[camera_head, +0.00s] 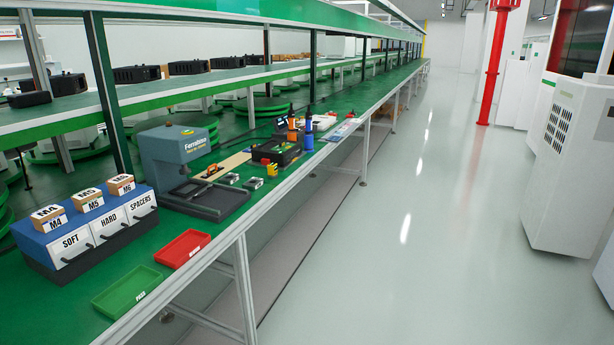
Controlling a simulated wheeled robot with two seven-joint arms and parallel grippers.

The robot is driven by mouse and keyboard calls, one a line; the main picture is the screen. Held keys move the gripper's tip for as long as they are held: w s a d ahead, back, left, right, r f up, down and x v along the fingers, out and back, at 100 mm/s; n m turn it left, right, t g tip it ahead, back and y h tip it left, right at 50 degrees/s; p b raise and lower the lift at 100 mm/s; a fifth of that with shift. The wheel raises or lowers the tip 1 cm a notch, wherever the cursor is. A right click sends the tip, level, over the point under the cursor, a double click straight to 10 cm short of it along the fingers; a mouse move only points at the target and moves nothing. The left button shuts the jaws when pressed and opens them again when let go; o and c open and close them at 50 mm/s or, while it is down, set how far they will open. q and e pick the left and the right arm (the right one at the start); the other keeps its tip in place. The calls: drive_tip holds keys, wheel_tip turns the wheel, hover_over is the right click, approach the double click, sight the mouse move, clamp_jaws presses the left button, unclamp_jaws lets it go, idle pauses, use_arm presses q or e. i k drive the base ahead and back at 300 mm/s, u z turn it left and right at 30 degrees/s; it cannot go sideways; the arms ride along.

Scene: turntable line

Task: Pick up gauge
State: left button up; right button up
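I cannot tell for sure which item is the gauge. Several small items lie on the green bench (150,248) right of a grey-blue bench machine (172,150). They include a small grey block (229,178), another small grey block (253,183), a yellow-and-red item (264,162) and an orange-and-black item (211,171) by a tan board (232,162). All are too small to make out clearly. Neither of my grippers is in view.
A green tray (112,303) and a red tray (168,257) sit at the near bench edge. A blue drawer unit (50,253) with M4, M5 and M6 boxes stands left. A dark case (285,153) and orange and blue upright tools lie farther along.

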sight(272, 174)
drive_tip(key=z, duration=2.55)
drive_tip(key=i, duration=0.15)
drive_tip(key=u, duration=1.85)
drive_tip(key=i, duration=2.2)
drive_tip(key=u, duration=1.9)
drive_tip(key=i, duration=0.95)
drive_tip(key=u, duration=0.9)
